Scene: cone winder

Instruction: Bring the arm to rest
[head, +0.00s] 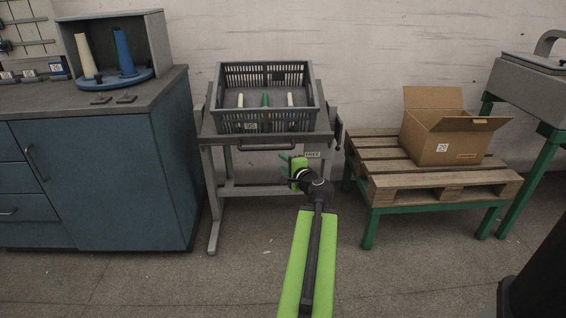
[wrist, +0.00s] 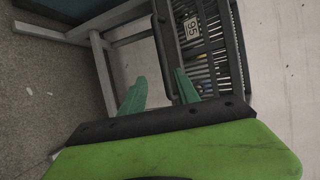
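My green arm reaches forward from the bottom of the head view toward the grey crate stand. My gripper (head: 285,163) is in front of the stand, below the crate's front edge and apart from it. In the wrist view, the two green fingers (wrist: 158,92) are spread with a gap between them, and nothing is held. The grey crate (head: 232,127) on the stand (head: 218,139) holds a green cone (head: 265,100) between two pale cones (head: 240,101) (head: 290,100). The crate's slatted side with a 95 label also shows in the wrist view (wrist: 192,24).
A blue cabinet (head: 95,180) at left bears a grey box with a white cone (head: 86,56) and a blue cone (head: 124,52). At right, an open cardboard box (head: 440,148) stands on a wooden pallet (head: 395,185). The floor (head: 230,285) in front is clear.

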